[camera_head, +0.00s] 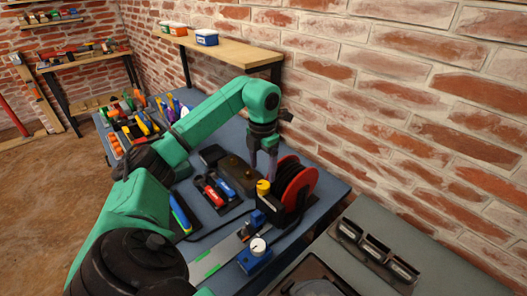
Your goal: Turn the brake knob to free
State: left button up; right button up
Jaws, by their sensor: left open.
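A yellow knob (263,187) sits on top of a black housing (270,205) beside a red reel (296,186) with a black face on the bench. It looks like the brake knob, but its marking is too small to read. My left gripper (262,172) points down from the green arm, just above and behind the yellow knob in the picture. It is open and appears empty. Whether the fingers touch the reel or the knob cannot be told. A white knob (258,246) sits on a blue block (254,260) nearer to me. My right gripper is not in view.
The blue bench (330,181) carries red and blue tools (216,188) in a dark tray and many coloured tools at the far left. A grey surface with a dark panel (374,252) lies at the right. A brick wall and a wooden shelf (228,52) stand behind.

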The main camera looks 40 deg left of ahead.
aim_at(263, 184)
pick_arm(q)
jog(key=f, duration=0.4)
jog(key=w+f+p, duration=0.1)
jog(key=f, duration=0.1)
jog(key=shift+a, duration=0.2)
jog(key=shift+s+f, duration=0.1)
jog(key=shift+f, duration=0.3)
jog(key=shift+s+f, duration=0.1)
jog(key=shift+f, duration=0.05)
jog(key=shift+d, duration=0.1)
grip_shut()
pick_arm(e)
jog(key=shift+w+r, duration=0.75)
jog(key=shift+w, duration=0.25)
